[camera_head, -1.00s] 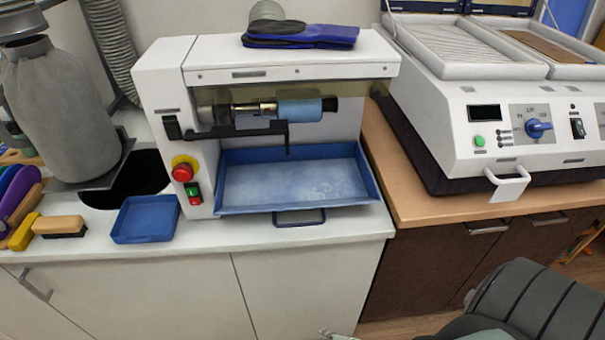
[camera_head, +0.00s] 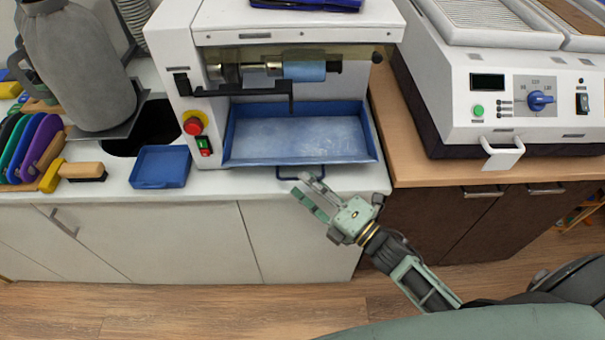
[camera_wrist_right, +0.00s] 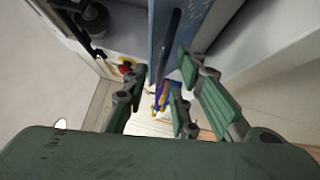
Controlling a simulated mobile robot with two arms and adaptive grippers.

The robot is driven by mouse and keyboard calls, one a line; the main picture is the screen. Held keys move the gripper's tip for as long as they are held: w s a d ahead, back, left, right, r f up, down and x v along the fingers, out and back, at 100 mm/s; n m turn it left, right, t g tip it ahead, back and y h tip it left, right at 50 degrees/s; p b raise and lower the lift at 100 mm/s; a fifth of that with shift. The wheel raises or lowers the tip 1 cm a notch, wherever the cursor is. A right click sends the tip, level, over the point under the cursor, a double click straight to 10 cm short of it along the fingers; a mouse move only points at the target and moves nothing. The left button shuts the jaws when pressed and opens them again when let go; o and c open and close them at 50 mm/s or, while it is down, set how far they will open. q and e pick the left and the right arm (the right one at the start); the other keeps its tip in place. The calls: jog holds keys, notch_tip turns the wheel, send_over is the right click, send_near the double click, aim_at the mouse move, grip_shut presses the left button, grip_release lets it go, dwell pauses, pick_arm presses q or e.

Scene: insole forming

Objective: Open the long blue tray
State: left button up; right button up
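The long blue tray (camera_head: 300,140) sits in the white grinding machine, under its roller, with its dark loop handle (camera_head: 295,178) at the front edge. My right gripper (camera_head: 308,190) is just in front of and below the tray, close to the handle. Its fingers are spread and hold nothing. In the right wrist view, the open fingers (camera_wrist_right: 160,95) are on either side of a dark bar, which looks like the handle; contact cannot be told. My left gripper is not in view.
A small blue tray (camera_head: 160,167) lies on the counter to the left, near brushes and colored tools. The white machine (camera_head: 300,24) has a dark lever above the tray. A white heating unit (camera_head: 530,105) stands on the right. The floor in front is clear.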

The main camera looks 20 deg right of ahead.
jog(key=shift+x, duration=1.45)
jog(key=shift+c, duration=0.5)
grip_shut()
